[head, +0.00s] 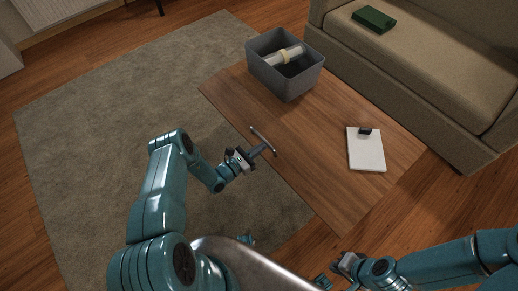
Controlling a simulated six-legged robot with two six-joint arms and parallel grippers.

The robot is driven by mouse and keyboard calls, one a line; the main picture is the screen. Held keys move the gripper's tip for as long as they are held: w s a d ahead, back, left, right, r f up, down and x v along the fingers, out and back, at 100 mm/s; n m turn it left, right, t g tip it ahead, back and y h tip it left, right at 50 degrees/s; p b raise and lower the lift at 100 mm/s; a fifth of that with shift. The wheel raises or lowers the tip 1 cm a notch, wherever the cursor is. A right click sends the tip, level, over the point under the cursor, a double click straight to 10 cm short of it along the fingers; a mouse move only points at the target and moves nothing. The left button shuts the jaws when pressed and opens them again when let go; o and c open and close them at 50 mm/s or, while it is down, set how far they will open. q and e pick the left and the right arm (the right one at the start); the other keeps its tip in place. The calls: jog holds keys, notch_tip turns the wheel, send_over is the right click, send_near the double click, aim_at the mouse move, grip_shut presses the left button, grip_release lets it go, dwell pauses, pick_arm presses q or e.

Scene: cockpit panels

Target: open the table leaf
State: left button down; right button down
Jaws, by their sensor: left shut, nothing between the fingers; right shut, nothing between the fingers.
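The wooden table (310,125) stands right of centre in the head view. A thin bar handle (262,139) lies along its left long edge. I cannot make out a seam between a leaf and the rest of the top. My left gripper (268,148) is shut and empty at this edge, with its tips at or very close to the bar; I cannot tell if they touch. My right gripper (337,262) is shut and empty, low in the view, off the near corner of the table. Its fingertips are small and hard to see.
A grey bin (284,83) with a pale rolled object stands at the table's far end. A white notepad (366,153) with a small dark item lies at the right. A sofa (430,65) with a green box (374,19) is behind. Open rug (100,120) lies left.

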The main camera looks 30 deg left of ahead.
pick_arm(q)
jog(key=shift+w+r, duration=0.2)
jog(key=shift+r, duration=0.45)
jog(key=shift+f, duration=0.1)
